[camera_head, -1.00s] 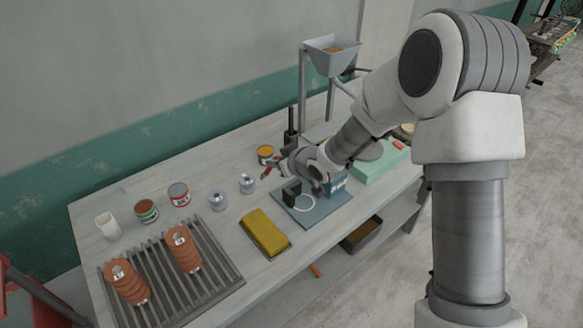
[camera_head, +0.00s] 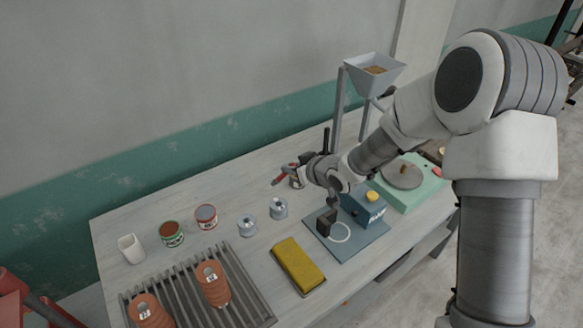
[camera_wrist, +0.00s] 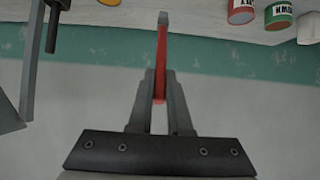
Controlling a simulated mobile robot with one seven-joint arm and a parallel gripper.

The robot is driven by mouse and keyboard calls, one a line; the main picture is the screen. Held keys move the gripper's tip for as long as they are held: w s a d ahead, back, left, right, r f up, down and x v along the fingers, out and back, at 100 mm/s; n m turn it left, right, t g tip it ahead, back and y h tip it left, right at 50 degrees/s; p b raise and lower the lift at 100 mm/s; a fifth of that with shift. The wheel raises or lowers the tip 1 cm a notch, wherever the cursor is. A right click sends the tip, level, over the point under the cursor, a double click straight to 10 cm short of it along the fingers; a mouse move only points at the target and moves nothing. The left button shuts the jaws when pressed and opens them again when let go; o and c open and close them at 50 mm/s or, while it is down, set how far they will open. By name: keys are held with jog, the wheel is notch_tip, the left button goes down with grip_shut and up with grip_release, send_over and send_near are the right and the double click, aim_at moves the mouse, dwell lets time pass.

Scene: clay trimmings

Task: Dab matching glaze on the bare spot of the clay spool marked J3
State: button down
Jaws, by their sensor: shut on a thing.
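Two terracotta clay spools lie on the slatted rack at the lower left in the head view, the nearer one (camera_head: 148,313) cut by the frame edge and the farther one (camera_head: 212,285). Each has a small white label too small to read surely. No bare spot can be made out. My gripper (camera_head: 293,170) is shut on a red brush (camera_head: 279,179), raised over the back of the table, far from the spools. In the wrist view my gripper (camera_wrist: 160,88) grips its red shaft (camera_wrist: 161,55), grey end outward. A green can (camera_head: 172,234) and a red can (camera_head: 205,217) stand behind the rack.
A third can (camera_head: 297,181) is partly hidden by my gripper. Two small metal pieces (camera_head: 248,227) (camera_head: 279,209), a yellow block (camera_head: 298,266) and a white cup (camera_head: 131,248) stand nearby. A blue-grey mat (camera_head: 372,243), a green device (camera_head: 425,186) and a hopper stand (camera_head: 375,75) are right.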

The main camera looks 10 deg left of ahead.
jog(key=shift+f+b, duration=1.85)
jog(key=shift+f, duration=0.7)
jog(key=shift+f+b, duration=0.4)
jog(key=shift+r, duration=0.15)
dwell(0.4)
jog(key=shift+r+p, duration=2.1)
jog(key=shift+r, duration=0.8)
